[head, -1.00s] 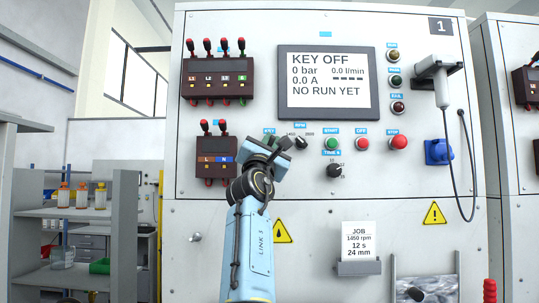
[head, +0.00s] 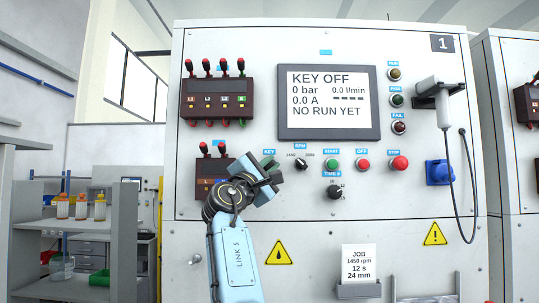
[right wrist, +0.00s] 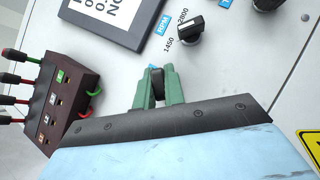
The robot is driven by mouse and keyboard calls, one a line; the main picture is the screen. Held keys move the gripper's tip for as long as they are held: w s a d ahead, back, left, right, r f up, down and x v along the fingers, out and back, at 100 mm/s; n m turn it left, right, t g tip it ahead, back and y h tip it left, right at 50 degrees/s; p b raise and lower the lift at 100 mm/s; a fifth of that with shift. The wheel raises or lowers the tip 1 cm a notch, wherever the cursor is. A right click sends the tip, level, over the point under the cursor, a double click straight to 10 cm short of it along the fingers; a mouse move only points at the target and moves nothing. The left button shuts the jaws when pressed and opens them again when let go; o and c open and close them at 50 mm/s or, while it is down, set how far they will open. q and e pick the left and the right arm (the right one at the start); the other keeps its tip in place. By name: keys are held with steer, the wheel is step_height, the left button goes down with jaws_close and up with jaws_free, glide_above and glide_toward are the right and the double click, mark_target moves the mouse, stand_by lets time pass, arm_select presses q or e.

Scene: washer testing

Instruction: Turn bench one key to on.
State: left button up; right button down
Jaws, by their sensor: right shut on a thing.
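Bench one (head: 420,200) is the white panel marked 1. Its screen (head: 326,103) reads KEY OFF, 0 bar, NO RUN YET. The KEY label (head: 269,152) shows just above my right gripper (head: 268,167), which covers the key switch in the head view. In the right wrist view, the green fingers of my right gripper (right wrist: 157,82) are shut on the black key (right wrist: 156,73), one finger on each side. The key's pointer mark is hidden. My left gripper is not in view.
The RPM knob (head: 301,164) is just right of the key. START (head: 332,164), OFF (head: 363,164) and STOP (head: 400,163) buttons follow. The dark terminal block (head: 210,166) with red plugs is close on the left. The timer knob (head: 335,191) is below right.

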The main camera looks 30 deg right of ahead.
steer(key=shift+m, duration=0.3)
steer(key=m+g+p, duration=0.1)
steer(key=m+p, duration=0.1)
steer(key=p, duration=0.1)
steer(key=m+g+p, duration=0.1)
steer(key=shift+a+r+g+y, duration=0.1)
steer(key=shift+r+g+y, duration=0.2)
steer(key=shift+y, duration=0.1)
steer(key=shift+w+f+m+p, duration=0.1)
steer(key=shift+m+p, duration=0.4)
steer(key=shift+f, duration=0.25)
